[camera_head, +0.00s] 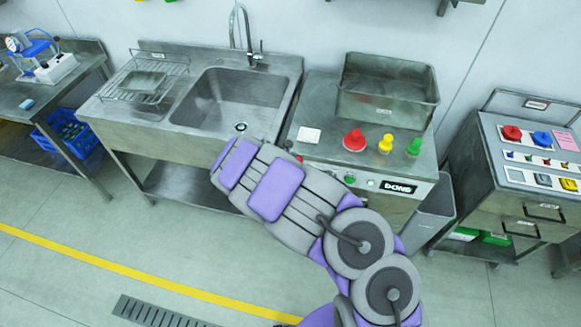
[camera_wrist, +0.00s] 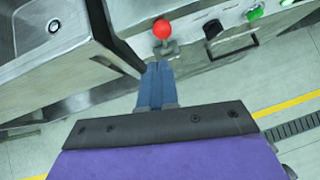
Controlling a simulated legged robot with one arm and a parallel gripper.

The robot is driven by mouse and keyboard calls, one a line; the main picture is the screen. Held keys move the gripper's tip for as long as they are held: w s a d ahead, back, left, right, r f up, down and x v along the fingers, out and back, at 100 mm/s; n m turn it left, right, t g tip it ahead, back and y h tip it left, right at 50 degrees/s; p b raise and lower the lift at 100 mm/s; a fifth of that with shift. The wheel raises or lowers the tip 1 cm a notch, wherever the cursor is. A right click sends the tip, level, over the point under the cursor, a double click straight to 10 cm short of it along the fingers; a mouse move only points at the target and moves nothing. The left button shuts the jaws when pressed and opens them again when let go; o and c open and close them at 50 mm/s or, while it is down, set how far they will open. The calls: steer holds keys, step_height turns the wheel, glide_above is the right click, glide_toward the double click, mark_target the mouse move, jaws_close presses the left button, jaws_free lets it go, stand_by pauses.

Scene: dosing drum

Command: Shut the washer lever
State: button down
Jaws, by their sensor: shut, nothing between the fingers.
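A lever with a round red knob (camera_wrist: 162,29) shows at the top of the wrist view, on a small metal bracket (camera_wrist: 167,47) at the front corner of the steel machine. A small red spot (camera_head: 299,158) by the machine's left front corner in the head view may be the same knob. My gripper (camera_wrist: 158,68) has its blue fingers together with nothing between them. The fingertips point toward the lever, just below the bracket in the picture; I cannot tell if they touch it. In the head view my arm hides the gripper.
The steel machine (camera_head: 316,152) carries red, yellow and green knobs and a metal bin (camera_head: 384,98). A black knob (camera_wrist: 212,29) and a green button (camera_wrist: 255,13) sit right of the lever. The sink (camera_head: 232,98) stands left. A control cabinet (camera_head: 500,165) stands right. Floor in front is open.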

steer(key=v, duration=0.6)
steer(key=shift+w+d+r+p, duration=0.25)
steer(key=shift+w+r+p, duration=0.1)
steer(key=shift+r+p, duration=0.05)
steer(key=s+d+r+m+h+b, duration=0.1)
steer(key=d+r+m+h, duration=0.2)
steer(key=d+r+m, duration=0.6)
steer(key=s+d+r+m+g+h+b, duration=0.2)
steer(key=s+d+r+m+g, duration=0.2)
steer(key=s+d+r+m, duration=0.7)
steer(key=s+f+m+g+y+b, duration=0.15)
steer(key=s+m+g+y, duration=0.45)
steer(key=s, duration=1.5)
steer(key=s+a+m+y+b, duration=0.1)
steer(key=s+a+m+y, duration=0.2)
steer(key=s+a, duration=0.5)
steer(key=s+m, duration=0.1)
steer(key=s, duration=0.2)
steer(key=shift+a+b, duration=0.3)
steer(key=shift+b, duration=0.05)
